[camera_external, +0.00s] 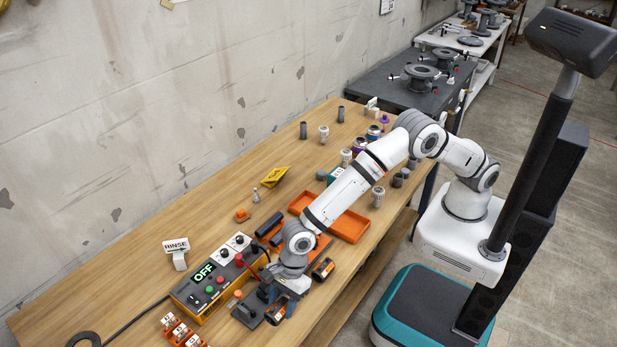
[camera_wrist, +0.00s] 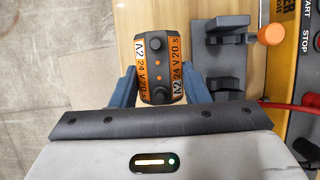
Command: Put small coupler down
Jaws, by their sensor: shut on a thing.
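My gripper (camera_wrist: 160,88) has its blue-grey fingers on both sides of a black and orange battery pack (camera_wrist: 160,62) marked A2 24 V and is shut on it. In the external view my gripper (camera_external: 279,297) is low at the table's front edge with the battery pack (camera_external: 276,314). Whether the pack touches the table cannot be told. No small coupler shows in my gripper. Several grey fittings (camera_external: 303,130) and white ribbed fittings (camera_external: 377,196) stand farther back on the table; which one is the small coupler cannot be told.
A dark holder (camera_wrist: 226,60) with an orange knob (camera_wrist: 271,34) is right of the pack. A control box (camera_external: 212,278) reading OFF stands beside it. An orange tray (camera_external: 350,228) and another battery pack (camera_external: 322,269) lie behind my gripper. The table's left-middle area is mostly clear.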

